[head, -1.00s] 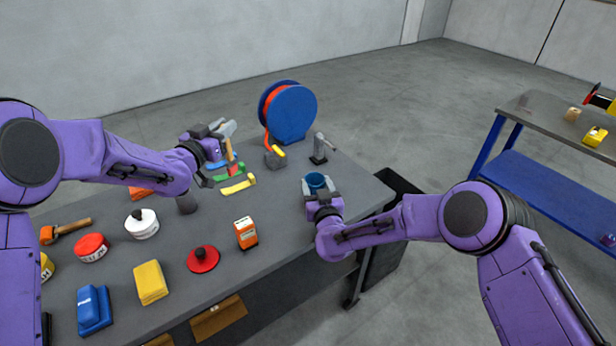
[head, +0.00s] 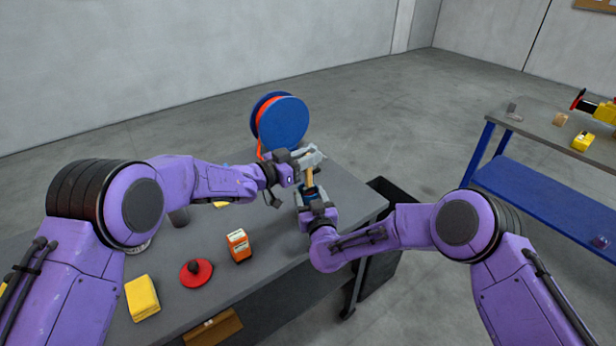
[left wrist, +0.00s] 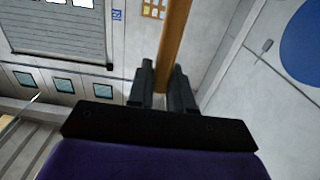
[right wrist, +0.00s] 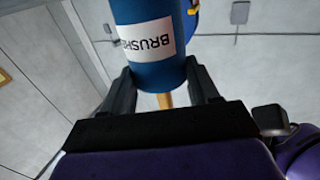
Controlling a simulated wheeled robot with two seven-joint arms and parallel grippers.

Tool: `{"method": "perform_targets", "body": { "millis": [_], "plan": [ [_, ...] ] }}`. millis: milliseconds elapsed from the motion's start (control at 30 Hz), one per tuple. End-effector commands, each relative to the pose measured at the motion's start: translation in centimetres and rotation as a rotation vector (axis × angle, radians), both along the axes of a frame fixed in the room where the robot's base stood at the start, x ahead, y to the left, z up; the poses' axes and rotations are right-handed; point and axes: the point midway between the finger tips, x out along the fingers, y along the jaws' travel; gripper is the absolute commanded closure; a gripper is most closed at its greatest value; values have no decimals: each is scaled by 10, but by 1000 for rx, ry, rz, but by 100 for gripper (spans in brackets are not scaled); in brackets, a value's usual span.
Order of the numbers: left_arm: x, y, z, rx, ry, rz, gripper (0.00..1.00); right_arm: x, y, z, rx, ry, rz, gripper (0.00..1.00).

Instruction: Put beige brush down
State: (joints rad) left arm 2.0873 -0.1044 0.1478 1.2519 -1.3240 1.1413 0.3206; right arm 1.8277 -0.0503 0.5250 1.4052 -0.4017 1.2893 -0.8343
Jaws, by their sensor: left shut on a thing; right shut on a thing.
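The beige brush shows as a tan handle (head: 309,175) below my left gripper (head: 311,158), which is shut on it; the handle also runs between the fingers in the left wrist view (left wrist: 173,45). My right gripper (head: 312,198) is shut on a blue cup (right wrist: 150,65) with a white label reading "BRUSHE…". In the head view the handle stands over the cup, roughly upright. A tan piece of it shows at the cup's lower edge in the right wrist view. The bristles are hidden, and I cannot tell how far the brush is inside the cup.
The grey table (head: 275,230) holds a blue-and-red reel (head: 280,122), an orange-and-white box (head: 238,245), a red round lid (head: 196,271) and a yellow block (head: 142,298). A black bin (head: 385,210) stands beside the table. A blue-framed bench (head: 545,130) is at the right.

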Motion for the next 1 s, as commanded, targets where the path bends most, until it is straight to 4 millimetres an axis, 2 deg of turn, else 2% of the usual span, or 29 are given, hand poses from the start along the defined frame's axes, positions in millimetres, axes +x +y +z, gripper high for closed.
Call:
{"method": "perform_targets", "body": {
  "millis": [33,167,300,367,767,800,833,867,1000],
  "plan": [
    [0,0,-10,-2,1,1,100,0,0,0,0,1,0,71],
    [0,0,-25,-1,0,1,100,0,0,-1,0,2,0,71],
    [0,1,-51,-1,1,2,100,0,0,-1,0,1,0,71],
    [0,1,-58,-1,0,2,100,0,0,0,0,1,0,71],
    [0,0,-65,0,-1,1,100,0,0,-1,0,1,0,71],
    [0,1,-64,0,-1,2,67,0,0,-1,0,1,0,71],
    [0,1,-64,0,-1,2,57,0,0,-1,0,1,0,71],
    [0,1,-64,0,-1,1,54,0,0,-1,0,1,0,71],
    [0,1,-64,0,-1,2,54,0,0,0,0,1,0,71]
  ]
}}
